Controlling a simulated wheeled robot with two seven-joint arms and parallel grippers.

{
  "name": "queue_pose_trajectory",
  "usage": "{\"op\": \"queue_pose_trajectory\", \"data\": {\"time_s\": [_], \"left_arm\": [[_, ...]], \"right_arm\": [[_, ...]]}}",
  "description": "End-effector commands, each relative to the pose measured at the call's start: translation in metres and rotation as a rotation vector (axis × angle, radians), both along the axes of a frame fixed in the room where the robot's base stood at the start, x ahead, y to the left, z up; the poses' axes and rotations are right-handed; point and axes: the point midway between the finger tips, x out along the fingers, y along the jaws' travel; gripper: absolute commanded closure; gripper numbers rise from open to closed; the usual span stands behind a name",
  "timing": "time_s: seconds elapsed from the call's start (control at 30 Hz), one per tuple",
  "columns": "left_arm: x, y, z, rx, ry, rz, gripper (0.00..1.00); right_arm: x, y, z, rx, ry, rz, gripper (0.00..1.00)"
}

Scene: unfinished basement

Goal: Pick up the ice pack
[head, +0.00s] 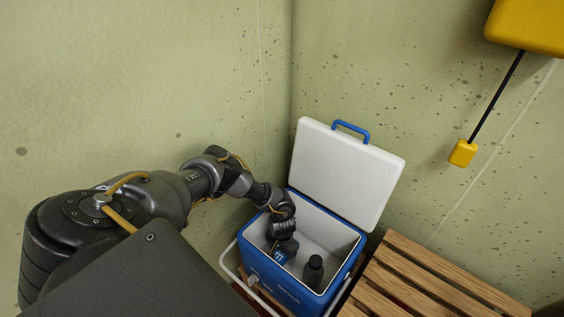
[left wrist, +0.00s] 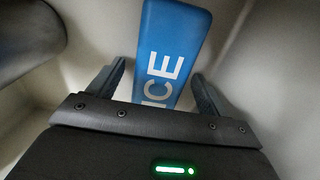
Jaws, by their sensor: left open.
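The ice pack (left wrist: 172,45) is a blue slab with white "ICE" lettering. It is inside the blue cooler (head: 262,278), whose white lid (head: 345,175) is open. In the head view the ice pack (head: 287,250) shows partly below my left gripper (head: 281,247), which reaches down into the cooler. In the left wrist view my left gripper (left wrist: 160,88) is open, with one finger on each side of the ice pack and a gap visible on both sides. The lower end of the pack is hidden by the gripper body. My right gripper is not in view.
A dark bottle (head: 313,270) stands in the cooler, right of the ice pack; a dark rounded shape (left wrist: 25,40) shows at upper left in the wrist view. A slatted wooden surface (head: 425,275) is right of the cooler. Walls stand close behind. A yellow box (head: 528,25) hangs upper right.

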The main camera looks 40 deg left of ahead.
Motion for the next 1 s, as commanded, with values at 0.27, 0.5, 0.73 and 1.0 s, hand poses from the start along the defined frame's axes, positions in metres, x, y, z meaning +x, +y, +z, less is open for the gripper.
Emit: {"op": "queue_pose_trajectory", "data": {"time_s": [0.27, 0.5, 0.73, 1.0], "left_arm": [[0.0, 0.0, 0.0, 0.0, 0.0, 0.0, 0.45], [0.0, 0.0, 0.0, 0.0, 0.0, 0.0, 0.77], [0.0, 0.0, 0.0, 0.0, 0.0, 0.0, 0.8], [0.0, 0.0, 0.006, 0.001, 0.0, 0.001, 0.8]], "right_arm": [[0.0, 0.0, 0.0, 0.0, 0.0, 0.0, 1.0], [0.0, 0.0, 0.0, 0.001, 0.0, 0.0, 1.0], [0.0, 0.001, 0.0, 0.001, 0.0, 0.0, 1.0], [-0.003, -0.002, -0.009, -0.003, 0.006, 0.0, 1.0]]}}
